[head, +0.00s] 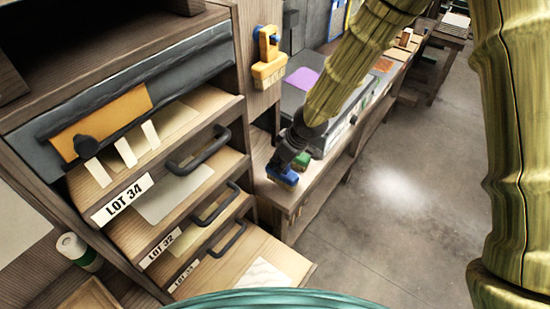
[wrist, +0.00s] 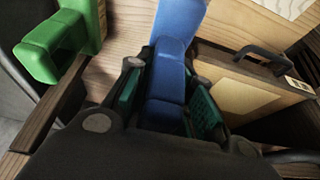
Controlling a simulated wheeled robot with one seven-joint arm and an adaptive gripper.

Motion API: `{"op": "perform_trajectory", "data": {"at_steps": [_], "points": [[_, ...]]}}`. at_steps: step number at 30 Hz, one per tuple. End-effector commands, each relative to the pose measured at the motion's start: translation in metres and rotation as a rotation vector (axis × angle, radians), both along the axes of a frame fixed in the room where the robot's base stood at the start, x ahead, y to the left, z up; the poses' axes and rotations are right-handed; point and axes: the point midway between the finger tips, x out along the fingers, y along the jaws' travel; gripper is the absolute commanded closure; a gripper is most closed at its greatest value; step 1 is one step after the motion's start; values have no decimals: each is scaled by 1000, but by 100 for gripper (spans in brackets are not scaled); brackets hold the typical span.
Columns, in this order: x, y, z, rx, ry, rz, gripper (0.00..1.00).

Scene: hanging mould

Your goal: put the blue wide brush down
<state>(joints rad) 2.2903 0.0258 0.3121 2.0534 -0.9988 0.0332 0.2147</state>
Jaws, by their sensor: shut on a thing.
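The blue wide brush (head: 283,176) is in my gripper (head: 288,160), low over the near end of the wooden bench in the head view. In the wrist view the blue brush (wrist: 171,75) runs up between the fingers of my gripper (wrist: 168,100), which are shut on its handle. Whether the brush touches the bench top cannot be told. A green brush (head: 302,160) is just beside it on the bench. The green handle also shows at the upper left of the wrist view (wrist: 50,50).
A cabinet with pulled-out drawers, the top one labelled LOT 34 (head: 122,200), stands left of the bench (head: 318,178). A yellow and blue brush (head: 269,68) hangs on the cabinet side. A purple sheet (head: 301,78) lies farther back. Open floor (head: 400,190) is to the right.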

Motion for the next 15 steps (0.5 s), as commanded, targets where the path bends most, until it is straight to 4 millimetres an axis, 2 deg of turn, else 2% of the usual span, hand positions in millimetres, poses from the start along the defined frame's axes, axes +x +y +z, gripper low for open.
{"op": "perform_trajectory", "data": {"at_steps": [3, 6, 15], "points": [[17, 8, 1, 2, 1, -1, 100], [25, 12, -1, 1, -1, 0, 100], [30, 15, -13, -3, 0, 1, 100]]}}
